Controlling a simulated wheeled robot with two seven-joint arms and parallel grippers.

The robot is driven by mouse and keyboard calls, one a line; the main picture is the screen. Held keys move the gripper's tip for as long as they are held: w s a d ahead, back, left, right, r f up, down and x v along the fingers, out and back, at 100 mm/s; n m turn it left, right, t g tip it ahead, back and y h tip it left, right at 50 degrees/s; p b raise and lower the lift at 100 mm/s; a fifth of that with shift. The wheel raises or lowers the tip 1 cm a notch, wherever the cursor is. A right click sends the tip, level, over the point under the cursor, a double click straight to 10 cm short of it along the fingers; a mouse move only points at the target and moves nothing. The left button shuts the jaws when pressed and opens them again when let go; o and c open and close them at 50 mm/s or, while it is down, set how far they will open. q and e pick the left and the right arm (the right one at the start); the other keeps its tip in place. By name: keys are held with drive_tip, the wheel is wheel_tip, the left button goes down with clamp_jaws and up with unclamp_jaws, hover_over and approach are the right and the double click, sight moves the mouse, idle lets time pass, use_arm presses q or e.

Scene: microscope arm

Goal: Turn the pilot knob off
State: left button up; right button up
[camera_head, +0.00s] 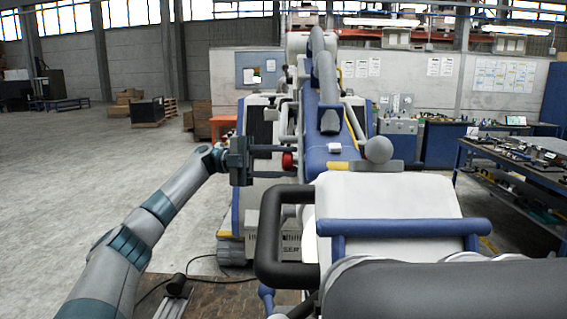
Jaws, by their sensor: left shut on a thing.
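My right gripper is not in view.
A black looped handle (268,240) and a blue bar (400,227) of the machine stand close in front. A cluttered workbench (510,170) is at the right. Cables lie on the floor below my left arm. The floor (70,170) at the left is mostly clear.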

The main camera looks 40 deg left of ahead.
use_arm(q)
drive_tip(key=o, duration=1)
drive_tip(key=shift+a, duration=0.15)
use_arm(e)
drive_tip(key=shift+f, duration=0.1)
use_arm(q)
drive_tip(key=shift+b+v, duration=1.6)
drive_tip(key=shift+v, duration=4.25)
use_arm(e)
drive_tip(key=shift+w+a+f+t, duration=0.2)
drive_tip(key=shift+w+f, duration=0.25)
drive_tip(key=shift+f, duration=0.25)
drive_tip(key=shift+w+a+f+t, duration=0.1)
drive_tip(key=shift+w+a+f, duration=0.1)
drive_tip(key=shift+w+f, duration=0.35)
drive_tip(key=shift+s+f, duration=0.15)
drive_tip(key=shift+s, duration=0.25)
